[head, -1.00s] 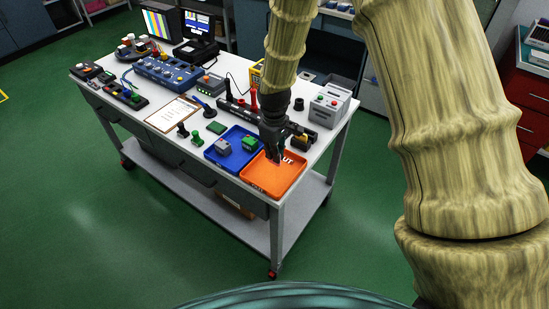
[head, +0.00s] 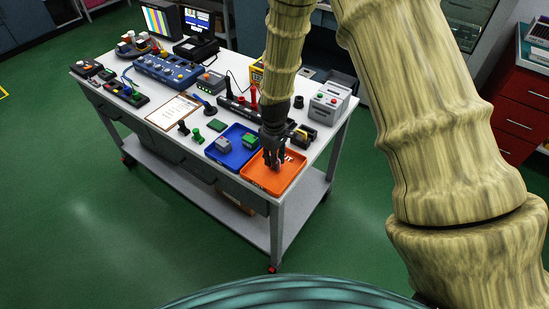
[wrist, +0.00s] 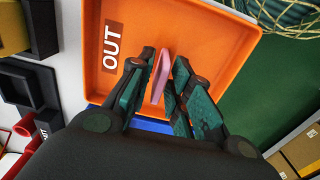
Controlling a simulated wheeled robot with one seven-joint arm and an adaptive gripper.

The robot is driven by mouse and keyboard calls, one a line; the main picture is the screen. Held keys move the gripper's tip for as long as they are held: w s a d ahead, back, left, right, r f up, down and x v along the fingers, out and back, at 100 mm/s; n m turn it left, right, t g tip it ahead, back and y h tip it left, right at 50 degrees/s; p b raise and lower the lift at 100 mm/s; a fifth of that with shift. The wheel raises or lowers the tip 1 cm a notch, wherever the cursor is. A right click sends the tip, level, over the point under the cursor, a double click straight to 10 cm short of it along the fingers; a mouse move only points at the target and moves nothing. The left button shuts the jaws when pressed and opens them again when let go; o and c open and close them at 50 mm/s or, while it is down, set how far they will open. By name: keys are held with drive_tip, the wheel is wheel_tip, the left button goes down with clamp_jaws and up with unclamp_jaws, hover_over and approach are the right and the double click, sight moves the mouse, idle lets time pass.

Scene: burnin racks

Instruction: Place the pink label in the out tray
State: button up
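The pink label (wrist: 162,76) shows thin and nearly edge-on in the wrist view, between my fingers, over the orange floor of the out tray. The orange out tray (head: 257,182) is at the near right corner of the workbench, with "OUT" on its floor. My gripper (head: 275,166) points down into this tray; the wrist view shows its fingertips (wrist: 163,62) on both sides of the label. The fingers look apart, with narrow orange gaps beside the label. I cannot tell whether the label touches the tray floor. In the head view the label cannot be made out.
A blue tray (head: 239,132) with a grey and a green block adjoins the out tray on the left. A grey box with buttons (head: 329,103) and a dark rack (head: 238,107) stand behind. A clipboard (head: 172,112) lies further left on the bench (head: 140,98).

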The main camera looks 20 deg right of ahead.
drive_tip(key=shift+r, duration=0.2)
wheel_tip(320, 180, up, 12)
drive_tip(key=b, duration=0.3)
idle(0.7)
drive_tip(key=shift+s+f, duration=0.1)
idle(0.3)
